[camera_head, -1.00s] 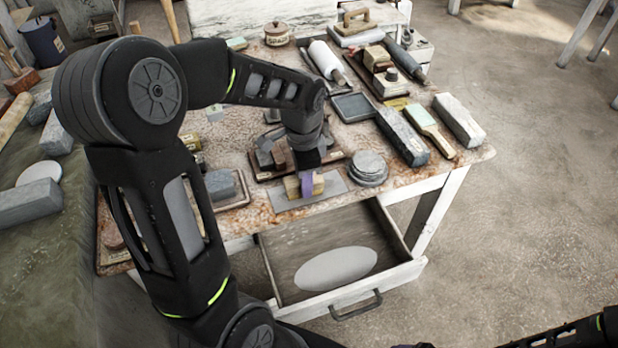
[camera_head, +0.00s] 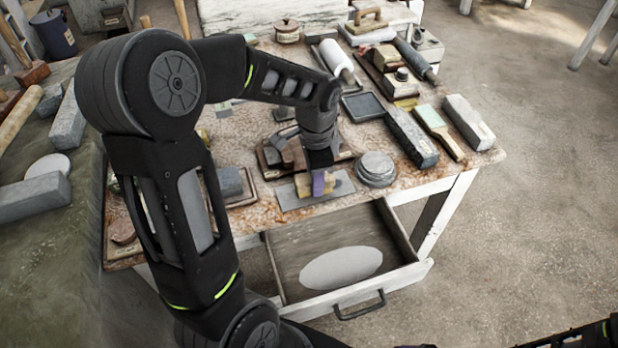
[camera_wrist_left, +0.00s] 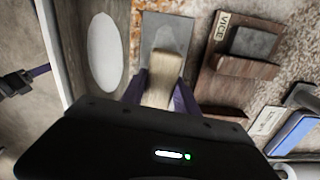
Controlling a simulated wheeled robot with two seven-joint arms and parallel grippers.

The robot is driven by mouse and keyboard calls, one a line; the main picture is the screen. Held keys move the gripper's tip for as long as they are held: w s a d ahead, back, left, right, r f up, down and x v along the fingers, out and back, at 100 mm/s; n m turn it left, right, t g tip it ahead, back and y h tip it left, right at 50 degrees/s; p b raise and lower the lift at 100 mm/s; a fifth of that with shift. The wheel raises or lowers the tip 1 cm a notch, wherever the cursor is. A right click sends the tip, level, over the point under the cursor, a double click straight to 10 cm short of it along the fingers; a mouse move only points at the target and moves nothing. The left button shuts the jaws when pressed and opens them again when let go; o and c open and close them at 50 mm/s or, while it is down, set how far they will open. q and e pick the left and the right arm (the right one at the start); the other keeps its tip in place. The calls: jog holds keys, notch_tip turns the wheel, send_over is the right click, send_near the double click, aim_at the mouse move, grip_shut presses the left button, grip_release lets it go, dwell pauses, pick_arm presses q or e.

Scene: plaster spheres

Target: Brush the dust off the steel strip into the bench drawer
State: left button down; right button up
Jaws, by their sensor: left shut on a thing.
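The steel strip (camera_head: 342,184) is a flat grey plate lying near the bench's front edge, above the open drawer. It also shows in the wrist view (camera_wrist_left: 164,32). My left gripper (camera_head: 319,184) is over the strip, its purple fingers (camera_wrist_left: 157,98) shut on the pale wooden brush (camera_wrist_left: 165,65). The brush is on or just above the strip; its bristles are hidden, and I cannot make out dust. The bench drawer (camera_head: 290,268) is pulled open, with a pale oval (camera_head: 341,268) inside. My right gripper (camera_wrist_left: 22,83) shows partly at the left of the wrist view; its opening is unclear.
Stacked round discs (camera_head: 376,168) stand just right of the strip. A wooden tray with blocks (camera_head: 272,157) sits behind it, labelled VICE in the wrist view. A dark stone block (camera_head: 410,137) and a green-topped brush (camera_head: 437,127) lie further right.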

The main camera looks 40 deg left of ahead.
pick_arm(q)
jog(key=shift+w+r, duration=0.1)
jog(key=shift+w+d, duration=0.75)
jog(key=shift+w, duration=0.1)
jog(key=shift+a, duration=0.1)
jog(key=shift+s+a, duration=0.65)
jog(key=shift+s, duration=0.2)
